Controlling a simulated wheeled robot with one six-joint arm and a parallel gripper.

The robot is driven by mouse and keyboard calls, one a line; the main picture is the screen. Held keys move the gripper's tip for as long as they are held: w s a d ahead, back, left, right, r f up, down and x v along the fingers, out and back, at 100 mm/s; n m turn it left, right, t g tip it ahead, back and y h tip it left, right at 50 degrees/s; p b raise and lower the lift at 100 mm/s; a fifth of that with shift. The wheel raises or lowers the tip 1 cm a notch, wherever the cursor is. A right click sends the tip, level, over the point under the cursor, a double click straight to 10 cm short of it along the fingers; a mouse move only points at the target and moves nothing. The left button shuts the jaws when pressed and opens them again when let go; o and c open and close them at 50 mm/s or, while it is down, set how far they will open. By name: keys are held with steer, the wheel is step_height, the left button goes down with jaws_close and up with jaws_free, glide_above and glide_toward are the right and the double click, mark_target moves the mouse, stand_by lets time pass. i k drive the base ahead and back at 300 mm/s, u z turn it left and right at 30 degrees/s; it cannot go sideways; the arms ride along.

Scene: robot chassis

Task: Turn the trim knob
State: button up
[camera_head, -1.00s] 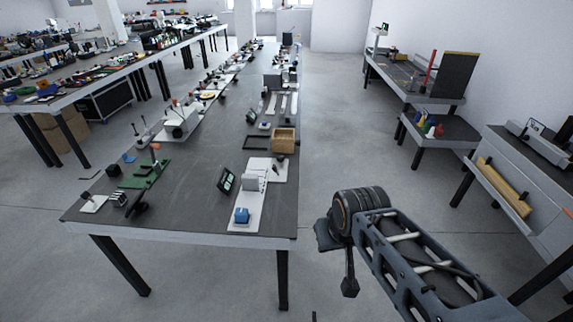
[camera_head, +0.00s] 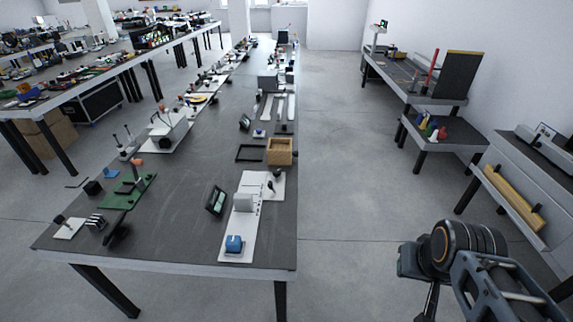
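I cannot tell for sure which part is the trim knob. A blue knob-like block (camera_head: 234,243) sits on the near end of a long white plate (camera_head: 238,222), near the table's front right corner. Another small dark knob (camera_head: 60,219) stands on a white plate at the front left corner. My gripper (camera_head: 427,303) hangs at the lower right, over the floor and clear of the table. It is dark and partly cut off by the lower edge, and its fingers cannot be made out.
The long dark table (camera_head: 165,225) also carries a green board (camera_head: 128,192), a small black screen (camera_head: 215,201) and a wooden box (camera_head: 280,151). A side bench (camera_head: 492,190) stands at the right wall. The floor aisle (camera_head: 345,190) between them is clear.

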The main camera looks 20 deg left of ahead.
mark_target(277, 173)
steer(key=u, duration=0.05)
steer(key=i, duration=2.1)
steer(key=u, duration=2.15)
